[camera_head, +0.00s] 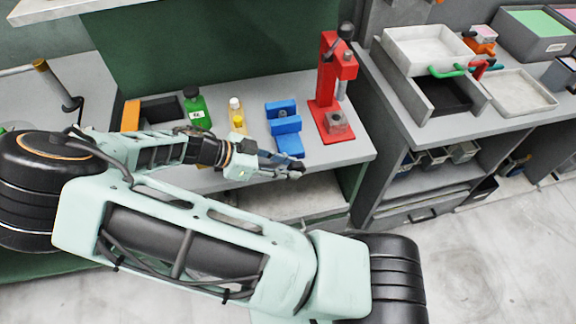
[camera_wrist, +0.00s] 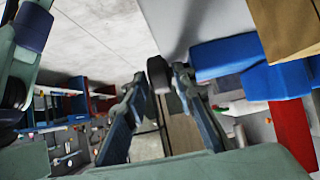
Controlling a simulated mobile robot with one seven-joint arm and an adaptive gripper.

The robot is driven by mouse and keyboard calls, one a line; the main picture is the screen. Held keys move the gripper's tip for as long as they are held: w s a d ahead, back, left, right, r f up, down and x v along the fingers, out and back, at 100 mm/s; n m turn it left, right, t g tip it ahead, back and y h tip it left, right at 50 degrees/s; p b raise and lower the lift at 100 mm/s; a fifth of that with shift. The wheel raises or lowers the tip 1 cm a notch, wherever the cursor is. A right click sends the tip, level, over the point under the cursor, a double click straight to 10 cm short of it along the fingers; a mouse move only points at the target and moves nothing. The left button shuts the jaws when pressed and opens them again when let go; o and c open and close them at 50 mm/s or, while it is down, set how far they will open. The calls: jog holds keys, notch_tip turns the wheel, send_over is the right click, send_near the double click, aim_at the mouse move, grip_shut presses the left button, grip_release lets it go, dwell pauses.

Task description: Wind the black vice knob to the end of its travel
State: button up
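The blue vice (camera_head: 284,124) stands at the front of the grey bench, left of the red press; in the wrist view its blue body (camera_wrist: 275,81) is at the upper right. The black knob (camera_wrist: 158,74) shows in the wrist view between my gripper's fingertips (camera_wrist: 160,80), one finger on each side. Whether the fingers press on it or a thin gap remains is unclear. In the head view my gripper (camera_head: 285,169) is at the bench's front edge, just in front of the vice, and largely hides the knob.
The red press (camera_head: 330,90) stands close right of the vice. A yellow bottle (camera_head: 237,115) and a green bottle (camera_head: 197,108) stand to its left, beside a dark bin (camera_head: 160,110). A grey cabinet with trays (camera_head: 425,48) is at the right. Open floor lies in front.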

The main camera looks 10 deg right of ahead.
jog(key=v, duration=1.2)
